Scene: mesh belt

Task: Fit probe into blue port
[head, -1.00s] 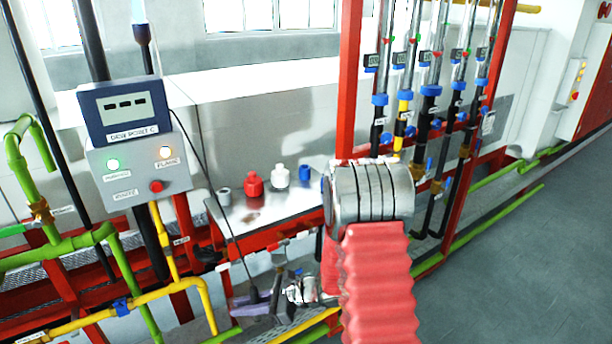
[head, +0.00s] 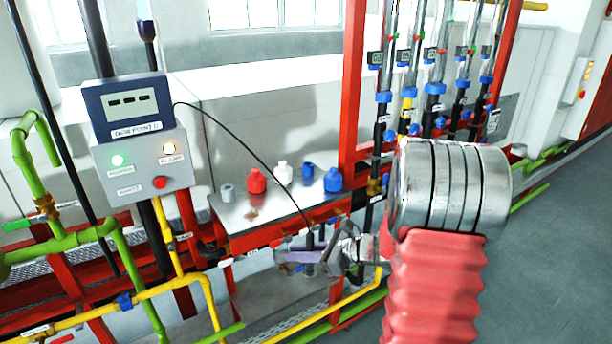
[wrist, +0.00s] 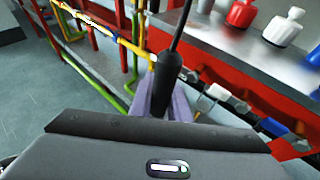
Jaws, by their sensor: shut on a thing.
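My gripper (head: 302,257) is shut on the black probe (wrist: 167,76), in front of the steel shelf. The probe stands roughly upright between the purple-grey fingers, and its cable rises from its top. In the wrist view, the fingers hide its lower end. A row of small fittings runs along the red shelf front in the wrist view. One fitting there is blue (wrist: 272,127), to the right of and apart from the probe; it looks like the blue port, but its opening is not clear.
A meter box (head: 132,110) with a cable stands at the left. The shelf (head: 252,214) carries red, white, blue and grey pieces. Yellow pipes (head: 185,287) and green pipes run below. Vertical tubes with blue collars stand behind my arm.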

